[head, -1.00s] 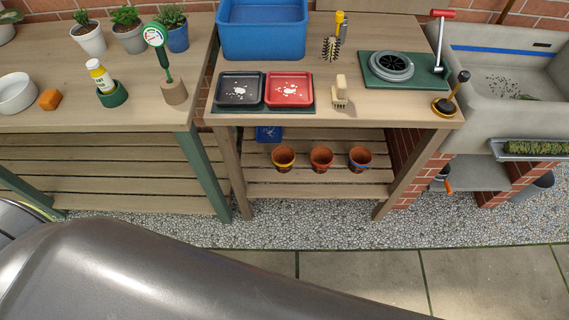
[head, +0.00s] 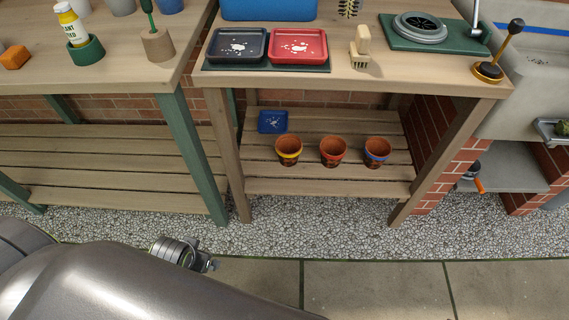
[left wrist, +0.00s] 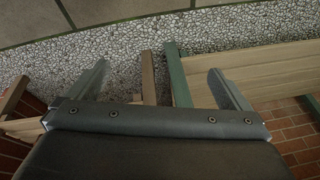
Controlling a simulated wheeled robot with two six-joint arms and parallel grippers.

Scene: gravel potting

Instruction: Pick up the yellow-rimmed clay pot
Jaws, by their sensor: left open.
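The yellow-rimmed clay pot (head: 288,151) stands upright on the slatted lower shelf of the middle bench, leftmost of three similar pots. The red-rimmed pot (head: 333,153) and the blue-rimmed pot (head: 376,153) stand in a row to its right. My left gripper (left wrist: 160,85) is open in the left wrist view, its two fingers wide apart with nothing held. Behind the fingers show gravel and bench legs; no pot is visible there. My right gripper is in neither current view.
A blue tray (head: 272,121) lies on the shelf behind the yellow-rimmed pot. The bench legs (head: 229,150) and (head: 440,160) flank the shelf, with the bench top (head: 340,83) above it. A green-legged table (head: 190,150) stands to the left. Gravel (head: 320,228) in front is clear.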

